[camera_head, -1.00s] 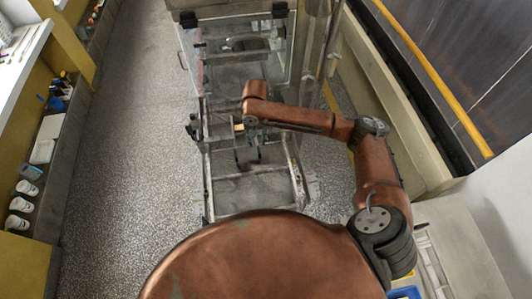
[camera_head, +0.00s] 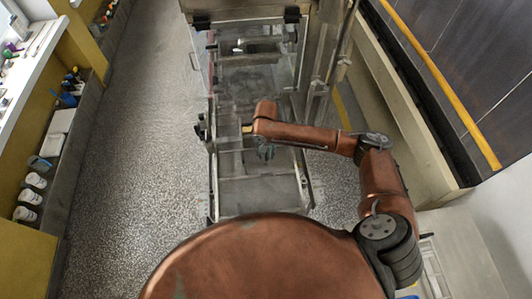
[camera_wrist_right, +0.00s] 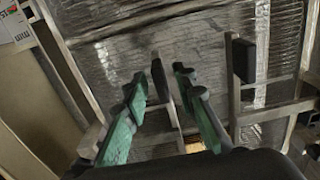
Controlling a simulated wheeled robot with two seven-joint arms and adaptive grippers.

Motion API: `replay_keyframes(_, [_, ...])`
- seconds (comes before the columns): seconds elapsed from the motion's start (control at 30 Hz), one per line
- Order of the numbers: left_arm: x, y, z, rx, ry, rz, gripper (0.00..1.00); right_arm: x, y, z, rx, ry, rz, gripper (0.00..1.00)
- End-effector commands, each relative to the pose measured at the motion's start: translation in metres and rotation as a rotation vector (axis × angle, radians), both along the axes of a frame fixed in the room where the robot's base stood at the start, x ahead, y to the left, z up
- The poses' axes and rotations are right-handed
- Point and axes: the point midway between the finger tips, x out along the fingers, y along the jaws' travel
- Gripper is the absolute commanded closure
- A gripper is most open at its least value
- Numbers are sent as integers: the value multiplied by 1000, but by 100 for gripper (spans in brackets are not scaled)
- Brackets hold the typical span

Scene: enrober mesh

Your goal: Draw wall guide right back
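The mesh conveyor frame (camera_head: 214,170) of the enrober stands ahead of me, with metal side rails and a grey bed. My right gripper (camera_head: 265,152) hangs over it, below my copper forearm, small in the head view. In the right wrist view, its two green fingers (camera_wrist_right: 163,98) are apart. A dark upright plate (camera_wrist_right: 158,78) shows between the fingertips, with a gap on each side; I cannot tell its depth. A second dark block (camera_wrist_right: 243,60) sits on a metal post to the right. Which part is the right wall guide is unclear. My left gripper is out of view.
A clear-panelled hood (camera_head: 250,50) covers the far end of the machine. A ledge (camera_head: 85,125) with white cups (camera_head: 27,197) runs along the left wall. Speckled floor (camera_head: 140,150) is free between them. A yellow rail (camera_head: 440,80) edges the right side.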

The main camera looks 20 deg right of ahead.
Motion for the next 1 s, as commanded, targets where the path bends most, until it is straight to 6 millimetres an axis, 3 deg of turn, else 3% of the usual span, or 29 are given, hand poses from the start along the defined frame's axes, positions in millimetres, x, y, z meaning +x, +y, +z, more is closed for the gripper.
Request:
replay_keyframes(0.33, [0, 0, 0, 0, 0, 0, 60, 0, 0, 0, 0, 0, -1, 100])
replay_keyframes(1.0, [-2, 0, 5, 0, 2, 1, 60, 1, -2, 2, 0, 0, 10, 100])
